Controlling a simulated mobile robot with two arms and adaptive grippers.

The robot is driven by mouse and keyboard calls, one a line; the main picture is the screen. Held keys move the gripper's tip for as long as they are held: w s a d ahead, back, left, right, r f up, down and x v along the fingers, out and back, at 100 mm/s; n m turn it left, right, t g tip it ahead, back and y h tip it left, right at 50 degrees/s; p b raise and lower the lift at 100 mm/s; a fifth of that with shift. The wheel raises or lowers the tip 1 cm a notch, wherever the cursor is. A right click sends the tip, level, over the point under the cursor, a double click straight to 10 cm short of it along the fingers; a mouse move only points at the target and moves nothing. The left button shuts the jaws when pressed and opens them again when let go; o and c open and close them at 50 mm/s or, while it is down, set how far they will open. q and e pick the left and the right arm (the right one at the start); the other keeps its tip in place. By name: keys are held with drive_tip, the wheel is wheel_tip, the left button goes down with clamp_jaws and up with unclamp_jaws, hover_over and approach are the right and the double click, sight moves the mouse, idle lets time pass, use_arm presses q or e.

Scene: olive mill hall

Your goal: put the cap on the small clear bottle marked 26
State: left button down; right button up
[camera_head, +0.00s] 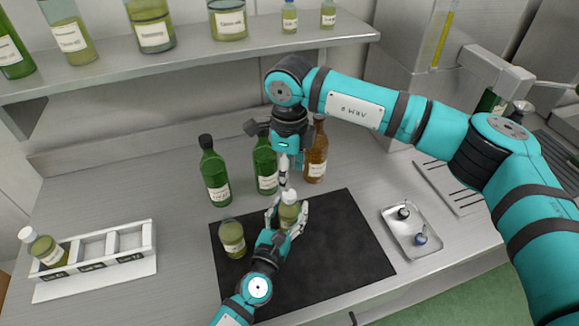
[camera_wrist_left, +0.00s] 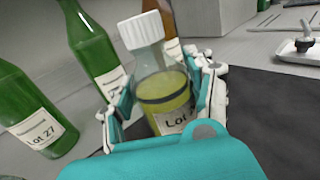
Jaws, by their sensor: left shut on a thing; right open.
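My left gripper (camera_head: 288,215) is shut around a small clear bottle (camera_wrist_left: 165,95) of yellow-green oil, held upright over the dark mat. The bottle also shows in the head view (camera_head: 289,212). Its label reads "Lot 2" and then is hidden by a finger. A white ribbed cap (camera_wrist_left: 142,29) sits on the bottle's mouth; it also shows in the head view (camera_head: 289,196). I cannot tell whether it is fully tightened. My right gripper (camera_head: 283,180) is open, just above the cap, pointing down; it is out of the wrist view.
Another small bottle (camera_head: 232,240) stands on the dark mat (camera_head: 345,250), left of my left gripper. Green bottles (camera_head: 214,175) and a brown bottle (camera_head: 316,155) stand behind. A white rack (camera_head: 130,255) holds a white-capped bottle (camera_head: 45,248). A metal tray (camera_head: 425,220) holds small stoppers.

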sight(290, 193)
drive_tip(key=n, duration=0.6)
drive_tip(key=shift+r+n, duration=0.25)
drive_tip(key=shift+n, duration=0.05)
drive_tip(key=n, duration=0.5)
drive_tip(key=shift+r, duration=0.15)
drive_tip(key=shift+f, duration=4)
